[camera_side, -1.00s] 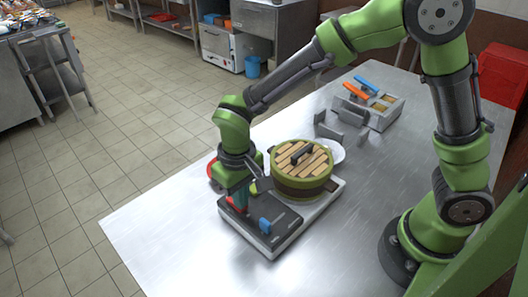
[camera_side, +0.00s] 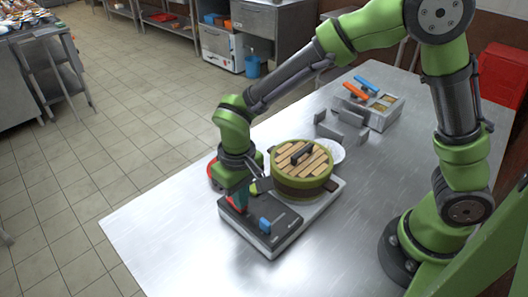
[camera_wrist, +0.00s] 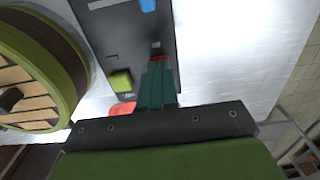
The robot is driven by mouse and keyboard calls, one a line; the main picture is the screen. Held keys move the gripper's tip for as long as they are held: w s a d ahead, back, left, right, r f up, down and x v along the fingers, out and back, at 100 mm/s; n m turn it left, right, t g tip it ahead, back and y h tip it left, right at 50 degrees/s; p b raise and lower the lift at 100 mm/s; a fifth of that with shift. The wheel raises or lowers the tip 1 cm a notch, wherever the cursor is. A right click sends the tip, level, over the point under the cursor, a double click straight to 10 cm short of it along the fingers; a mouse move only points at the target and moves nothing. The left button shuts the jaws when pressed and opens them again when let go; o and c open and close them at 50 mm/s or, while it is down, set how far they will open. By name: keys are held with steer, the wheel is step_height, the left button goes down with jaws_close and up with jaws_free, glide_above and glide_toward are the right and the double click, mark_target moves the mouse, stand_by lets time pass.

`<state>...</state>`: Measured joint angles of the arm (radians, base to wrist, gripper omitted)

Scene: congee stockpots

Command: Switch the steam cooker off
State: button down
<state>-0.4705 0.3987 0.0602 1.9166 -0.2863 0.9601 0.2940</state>
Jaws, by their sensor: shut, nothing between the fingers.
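The steam cooker (camera_side: 304,219) is a pale base with a dark control panel (camera_side: 262,224) at its front. A round green steamer pot with a slatted wooden lid (camera_side: 303,160) stands on it. The panel bears a blue control (camera_side: 265,225) and a red control (camera_side: 234,203). In the wrist view the panel (camera_wrist: 123,38) also shows a blue part (camera_wrist: 148,5) and a yellow-green part (camera_wrist: 121,79). My gripper (camera_wrist: 158,66) is shut and empty, its teal fingertips at the red control. I cannot tell whether they touch it. The fingers partly hide the red control.
A white plate (camera_side: 336,152) lies behind the pot. Grey brackets (camera_side: 340,130) and a tray with orange and blue handled tools (camera_side: 383,110) stand farther back. A red round thing (camera_side: 213,171) is partly hidden behind my gripper. The table's front right (camera_side: 340,250) is clear.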

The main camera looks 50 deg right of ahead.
steer(key=shift+f, duration=0.35)
step_height(320, 180, up, 8)
steer(key=shift+r, duration=0.2)
stand_by(0.4)
steer(key=s+d+r+m+t+y, duration=0.1)
steer(key=s+d+r+m+t, duration=0.1)
steer(key=d, duration=0.6)
steer(key=s+d+r+m+t+y, duration=0.1)
steer(key=s+d+r+m+t, duration=0.1)
steer(key=s+d+r+t, duration=0.3)
steer(key=s+d+r, duration=0.2)
steer(key=s+d, duration=0.1)
steer(key=shift+s+d+r, duration=0.15)
steer(key=shift+s+r, duration=0.1)
steer(key=shift+s, duration=0.05)
